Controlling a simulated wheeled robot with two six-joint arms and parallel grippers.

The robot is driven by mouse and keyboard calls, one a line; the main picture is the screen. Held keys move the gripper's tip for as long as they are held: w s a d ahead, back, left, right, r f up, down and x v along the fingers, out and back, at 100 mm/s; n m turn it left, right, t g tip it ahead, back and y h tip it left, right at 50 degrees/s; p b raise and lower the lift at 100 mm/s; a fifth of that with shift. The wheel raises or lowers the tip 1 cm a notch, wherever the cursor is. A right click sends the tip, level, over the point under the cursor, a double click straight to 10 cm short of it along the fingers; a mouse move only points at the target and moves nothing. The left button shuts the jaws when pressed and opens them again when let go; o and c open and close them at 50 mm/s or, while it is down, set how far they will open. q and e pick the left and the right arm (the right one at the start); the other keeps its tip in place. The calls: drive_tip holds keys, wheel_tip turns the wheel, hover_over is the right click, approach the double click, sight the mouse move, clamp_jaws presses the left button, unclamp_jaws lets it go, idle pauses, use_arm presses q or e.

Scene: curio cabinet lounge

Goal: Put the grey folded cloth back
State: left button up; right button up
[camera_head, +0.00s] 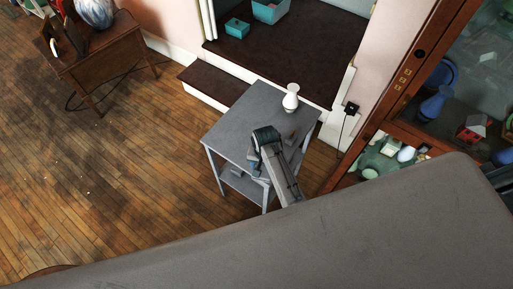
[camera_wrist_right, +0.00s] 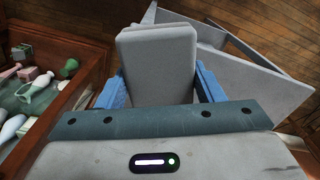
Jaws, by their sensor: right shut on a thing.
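The grey folded cloth (camera_wrist_right: 158,62) is a thick, rounded slab in the right wrist view. It stands out between the blue fingers of my right gripper (camera_wrist_right: 160,84), which is shut on it. In the head view my right gripper (camera_head: 258,168) is at the front part of the small grey table (camera_head: 236,122), partly hidden by my own arm. The cloth is hard to make out there, and I cannot tell whether it touches the table. My left gripper is not in view.
A white vase (camera_head: 291,98) stands on the table's far right part. A wooden glass-front cabinet (camera_head: 393,112) with several ornaments is to the right. A dark step (camera_head: 215,84) lies behind the table. Wooden floor (camera_head: 130,170) is open to the left.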

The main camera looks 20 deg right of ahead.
drive_tip(key=w, duration=0.7)
drive_tip(key=shift+d+f, duration=0.2)
drive_tip(key=shift+f, duration=0.15)
drive_tip(key=shift+w+f+b, duration=0.15)
drive_tip(key=shift+w+b, duration=0.3)
drive_tip(key=shift+w, duration=0.1)
drive_tip(key=shift+w+f+b, duration=0.15)
drive_tip(key=shift+w+b, duration=0.25)
drive_tip(key=shift+w, duration=0.2)
drive_tip(key=f+b, duration=0.2)
drive_tip(key=b, duration=0.1)
drive_tip(key=f+b, duration=0.1)
drive_tip(key=b, duration=0.1)
drive_tip(key=shift+w+f, duration=0.25)
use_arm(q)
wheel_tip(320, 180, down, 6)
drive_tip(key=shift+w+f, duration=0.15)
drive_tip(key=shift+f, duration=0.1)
use_arm(e)
drive_tip(key=shift+r, duration=0.15)
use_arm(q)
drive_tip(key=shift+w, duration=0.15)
use_arm(e)
drive_tip(key=o, duration=1.4)
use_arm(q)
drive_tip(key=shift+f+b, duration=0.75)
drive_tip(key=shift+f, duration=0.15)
use_arm(e)
wheel_tip(320, 180, up, 12)
